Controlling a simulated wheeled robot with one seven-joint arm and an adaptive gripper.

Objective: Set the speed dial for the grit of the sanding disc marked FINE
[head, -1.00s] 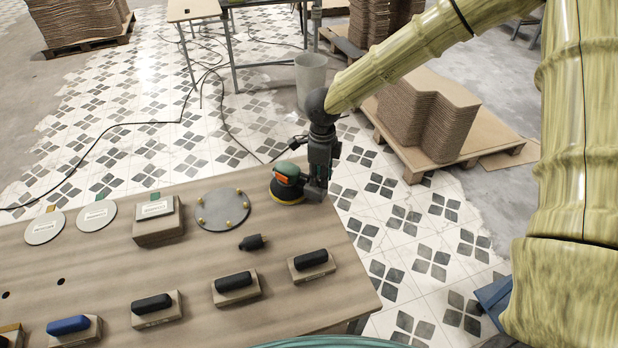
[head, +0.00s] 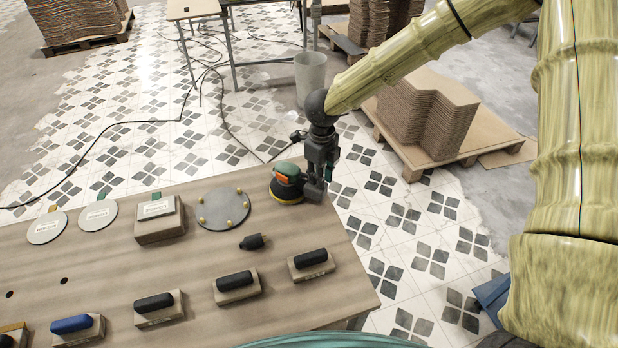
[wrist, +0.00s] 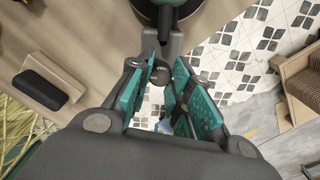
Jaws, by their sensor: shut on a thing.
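The sander (head: 287,181), green on top with an orange patch and a yellow-rimmed dark base, stands at the table's far right corner. Its dark underside edge and green body also show at the top of the wrist view (wrist: 168,14). My gripper (head: 314,187) is at the sander's right side, pointing down. In the wrist view its teal-padded fingers (wrist: 160,78) close around a small dark rounded knob at the sander's rear, apparently the speed dial (wrist: 156,72); its markings are unreadable. Two labelled grey discs (head: 46,228) (head: 98,215) lie at left; their labels are too small to read.
A labelled block (head: 158,223) and a round plate with brass studs (head: 223,209) stand left of the sander. A small black plug-like piece (head: 253,242) lies in front. Several blocks with dark handles (head: 234,287) line the near side. Stacked curved boards (head: 428,118) stand beyond the table.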

